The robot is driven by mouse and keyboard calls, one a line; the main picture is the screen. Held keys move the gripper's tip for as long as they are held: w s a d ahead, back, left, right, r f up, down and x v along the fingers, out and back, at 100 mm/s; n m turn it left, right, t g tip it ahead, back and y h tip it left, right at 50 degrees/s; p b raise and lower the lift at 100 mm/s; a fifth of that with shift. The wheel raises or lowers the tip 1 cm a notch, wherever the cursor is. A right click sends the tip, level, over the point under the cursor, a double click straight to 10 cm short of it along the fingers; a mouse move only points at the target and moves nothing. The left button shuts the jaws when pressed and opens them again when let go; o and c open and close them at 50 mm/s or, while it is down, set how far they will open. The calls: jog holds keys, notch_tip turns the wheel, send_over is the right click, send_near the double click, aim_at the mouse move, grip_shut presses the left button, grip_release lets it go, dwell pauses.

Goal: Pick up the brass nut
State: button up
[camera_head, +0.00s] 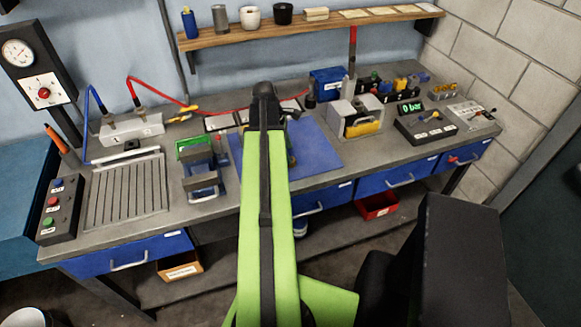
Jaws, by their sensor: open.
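I cannot make out the brass nut for certain. Small yellow-brass pieces (446,87) sit at the back right of the bench, too small to tell apart. My green arm reaches forward over the bench and ends in a dark joint above the blue mat (318,148). My gripper's fingers do not show; the arm hides what lies behind it. A small dark and yellowish thing shows partly beside the arm on the mat, mostly covered.
A grey box with a yellow front (361,122), a meter with a green display (411,108) and a blue bin (328,84) stand right. A green and blue device (199,165), a ribbed plate (127,188) and a button box (58,208) stand left. A shelf (300,30) runs above.

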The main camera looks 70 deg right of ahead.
jog(key=b+x, duration=0.3)
jog(key=x, duration=0.1)
jog(key=shift+d+f, duration=0.15)
jog(key=shift+f, duration=0.15)
jog(key=shift+r, duration=0.2)
grip_shut()
